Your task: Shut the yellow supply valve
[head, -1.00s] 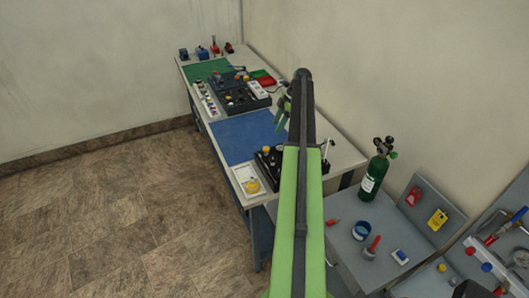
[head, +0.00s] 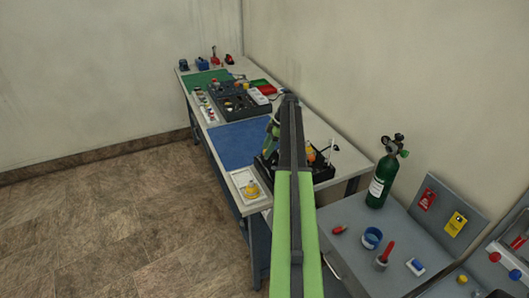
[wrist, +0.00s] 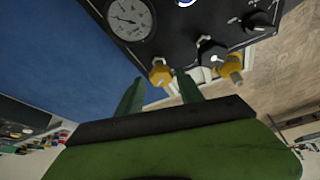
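The black trainer panel (wrist: 180,25) shows close in the wrist view, with a round gauge (wrist: 132,18). Two yellow knob-like parts sit at its edge: one (wrist: 160,72) just beyond the gap between my fingertips, another (wrist: 229,68) to the right. I cannot tell which is the supply valve. My gripper (wrist: 160,90) is open, its two green fingers apart with nothing seen between them. In the head view the gripper (head: 271,132) is over the panel (head: 322,172), partly hidden by my arm. A yellow-orange part (head: 310,153) shows right of the arm.
A white tray (head: 236,178) with a yellow item lies at the bench's front left, beside a blue mat (head: 237,143). A second black panel (head: 232,102) is farther back. A green cylinder (head: 381,178) stands on the grey side table at right.

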